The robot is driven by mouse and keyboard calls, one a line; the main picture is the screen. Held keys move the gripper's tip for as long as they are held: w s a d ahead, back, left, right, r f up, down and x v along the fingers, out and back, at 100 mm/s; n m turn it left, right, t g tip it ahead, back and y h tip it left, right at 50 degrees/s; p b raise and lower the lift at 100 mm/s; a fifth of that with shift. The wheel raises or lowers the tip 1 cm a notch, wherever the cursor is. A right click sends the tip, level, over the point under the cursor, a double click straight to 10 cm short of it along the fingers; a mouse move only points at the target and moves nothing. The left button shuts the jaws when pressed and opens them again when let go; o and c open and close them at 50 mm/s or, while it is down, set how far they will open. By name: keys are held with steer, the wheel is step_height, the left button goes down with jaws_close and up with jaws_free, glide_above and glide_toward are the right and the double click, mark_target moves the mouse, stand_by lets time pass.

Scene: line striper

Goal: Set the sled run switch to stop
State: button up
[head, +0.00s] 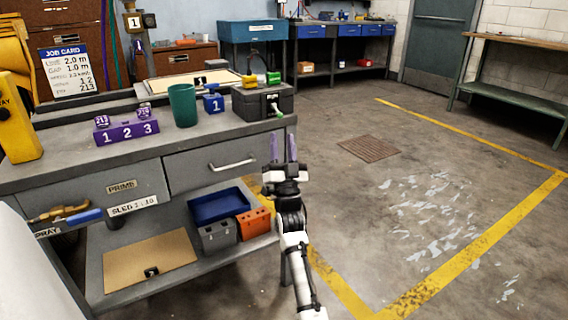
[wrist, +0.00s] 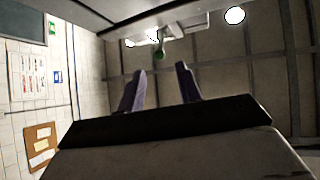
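A dark grey box (head: 262,103) sits on the right end of the workbench. A pale lever with a green tip (head: 278,113) sticks out of its right side, which I take to be the sled run switch. The lever points out and slightly down; no stop or run marking is readable. My gripper (head: 283,148) is just below the lever, beside the bench's right end, with its purple fingers pointing up. In the wrist view the fingers (wrist: 159,78) stand apart with nothing between them. The green tip (wrist: 159,54) shows beyond them, roughly centred in the gap.
The workbench (head: 68,150) edge is close left of my gripper. A green cup (head: 183,105), a blue block (head: 213,103) and a purple numbered block (head: 126,130) stand on it. Bins sit on the lower shelf. The floor to the right is open.

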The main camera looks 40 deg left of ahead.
steer(key=v, duration=0.5)
steer(key=shift+s+d+f, duration=0.2)
steer(key=shift+s+f, duration=0.05)
